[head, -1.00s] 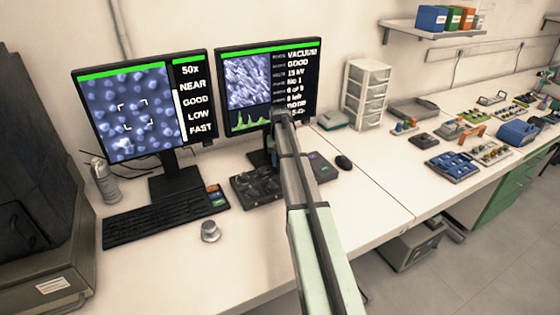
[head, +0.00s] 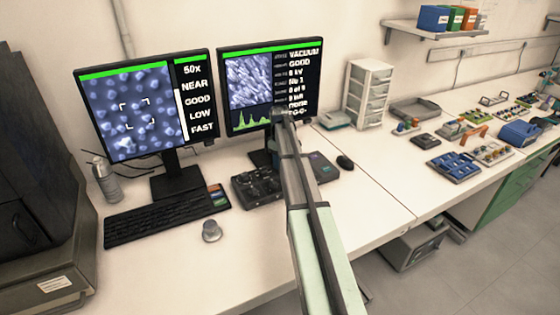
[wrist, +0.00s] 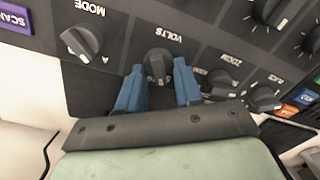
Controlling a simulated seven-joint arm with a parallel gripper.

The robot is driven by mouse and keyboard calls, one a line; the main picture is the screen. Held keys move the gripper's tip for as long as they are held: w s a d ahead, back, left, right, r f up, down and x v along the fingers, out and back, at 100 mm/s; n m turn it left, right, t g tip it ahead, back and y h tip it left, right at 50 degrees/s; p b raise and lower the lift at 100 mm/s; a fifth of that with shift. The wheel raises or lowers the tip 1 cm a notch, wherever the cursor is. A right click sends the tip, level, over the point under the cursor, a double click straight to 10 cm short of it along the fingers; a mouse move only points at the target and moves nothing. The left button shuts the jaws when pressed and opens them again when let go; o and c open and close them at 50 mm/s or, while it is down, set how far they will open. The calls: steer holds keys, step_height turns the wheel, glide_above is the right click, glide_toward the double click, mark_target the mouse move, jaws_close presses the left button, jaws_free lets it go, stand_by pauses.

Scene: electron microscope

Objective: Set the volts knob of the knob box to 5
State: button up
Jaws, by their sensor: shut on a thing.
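The knob box (wrist: 215,52) fills most of the wrist view, with its labels upside down. It also shows in the head view (head: 257,187), partly behind my arm. The volts knob (wrist: 158,62) is a dark round knob beside its VOLTS label. My gripper (wrist: 159,72) has its two blue fingers on either side of this knob, shut on it. The dial position of the knob cannot be read. The right monitor (head: 268,85) in the head view shows a kV line with what looks like one digit, too small to be sure. My gripper is hidden behind my arm in the head view.
The mode knob (wrist: 82,42) and the zoom knob (wrist: 218,84) flank the volts knob closely. A keyboard (head: 165,213), a loose metal knob-like item (head: 211,231) and a mouse (head: 344,162) lie on the desk. The front of the desk is clear.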

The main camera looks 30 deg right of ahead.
steer(key=shift+n, duration=1.6)
steer(key=o, duration=1)
steer(key=shift+a, duration=0.1)
steer(key=shift+r, duration=0.1)
step_height(320, 180, up, 14)
steer(key=shift+f, duration=0.2)
